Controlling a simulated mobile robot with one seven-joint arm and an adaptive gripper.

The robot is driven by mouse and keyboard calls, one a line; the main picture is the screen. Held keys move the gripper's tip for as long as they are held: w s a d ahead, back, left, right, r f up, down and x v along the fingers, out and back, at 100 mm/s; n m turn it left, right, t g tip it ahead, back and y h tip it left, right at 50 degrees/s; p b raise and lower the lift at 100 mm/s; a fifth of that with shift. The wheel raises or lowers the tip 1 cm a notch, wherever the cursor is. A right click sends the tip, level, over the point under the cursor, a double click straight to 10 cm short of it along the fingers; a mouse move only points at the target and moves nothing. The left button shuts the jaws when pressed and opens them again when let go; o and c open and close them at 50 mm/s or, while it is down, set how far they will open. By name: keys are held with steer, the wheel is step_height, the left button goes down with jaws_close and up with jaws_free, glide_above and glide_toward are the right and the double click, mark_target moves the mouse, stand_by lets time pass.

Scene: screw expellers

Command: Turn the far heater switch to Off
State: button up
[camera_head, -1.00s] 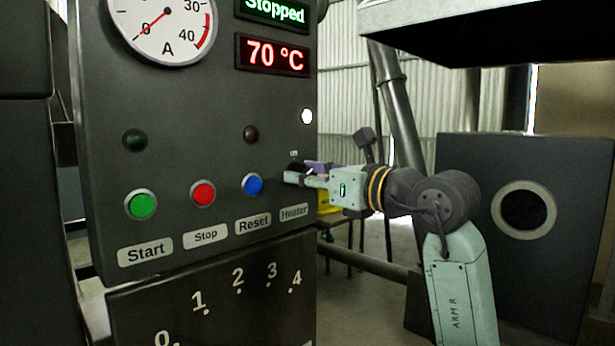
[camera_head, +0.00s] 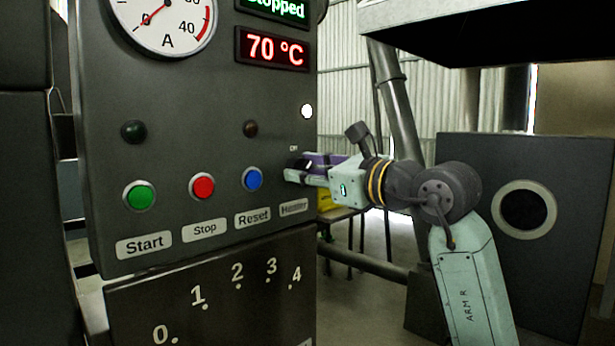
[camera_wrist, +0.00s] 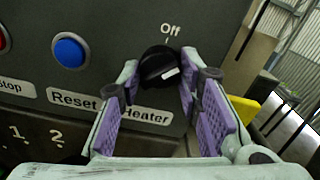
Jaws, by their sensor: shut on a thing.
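The heater switch (camera_wrist: 156,62) is a black round knob with a white mark, on the dark panel above the Heater label (camera_wrist: 147,115) in the wrist view. The Off label (camera_wrist: 170,29) is above it. The white mark lies on the knob's lower right, not in line with the Off label. My gripper (camera_head: 297,170) is at the panel's right edge, its purple-padded fingers shut on the knob from both sides. In the head view the fingers hide most of the knob.
Green (camera_head: 139,196), red (camera_head: 202,186) and blue (camera_head: 252,179) buttons sit left of my gripper. The blue one is nearest. A display (camera_head: 272,49) reads 70 °C. A dark box with a round opening (camera_head: 527,204) stands at right, behind my arm.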

steer(key=n+b, duration=0.1)
steer(key=n, duration=0.3)
steer(key=shift+f+n+b, duration=0.1)
steer(key=shift+n+b, duration=0.2)
steer(key=shift+b, duration=0.05)
steer(key=n+b, duration=0.1)
steer(key=n, duration=0.3)
steer(key=shift+n, duration=0.3)
steer(key=o, duration=1.1)
steer(key=shift+o, duration=0.2)
steer(key=shift+d, duration=0.1)
steer(key=v, duration=1.2)
steer(key=shift+r, duration=0.2)
